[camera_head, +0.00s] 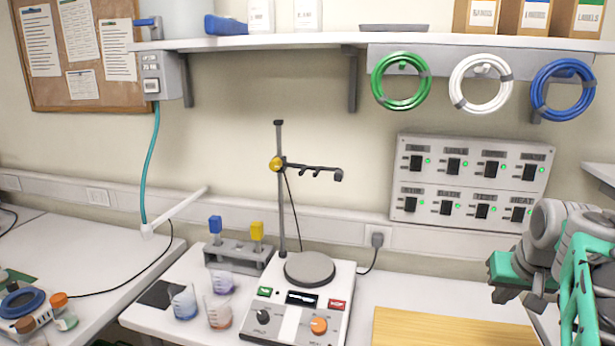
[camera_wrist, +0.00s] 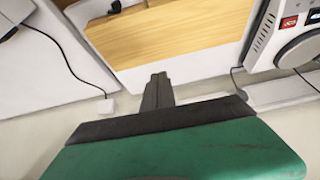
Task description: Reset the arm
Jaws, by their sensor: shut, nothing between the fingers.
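My arm shows at the right edge of the head view, with green and grey links raised in front of the wall. In the wrist view my gripper (camera_wrist: 157,92) has its dark fingers together, with nothing between them. Its green body fills the bottom of that view. The fingertips point toward a wooden board (camera_wrist: 180,40) and are apart from it. The board also shows in the head view (camera_head: 440,328) at the bottom, lying on the white bench.
A hotplate stirrer (camera_head: 308,270) with a stand is left of the board. Several small beakers (camera_head: 218,310) and a grey rack (camera_head: 238,255) stand beside it. A switch panel (camera_head: 470,180) is on the wall near my arm. A shelf (camera_head: 300,42) runs above.

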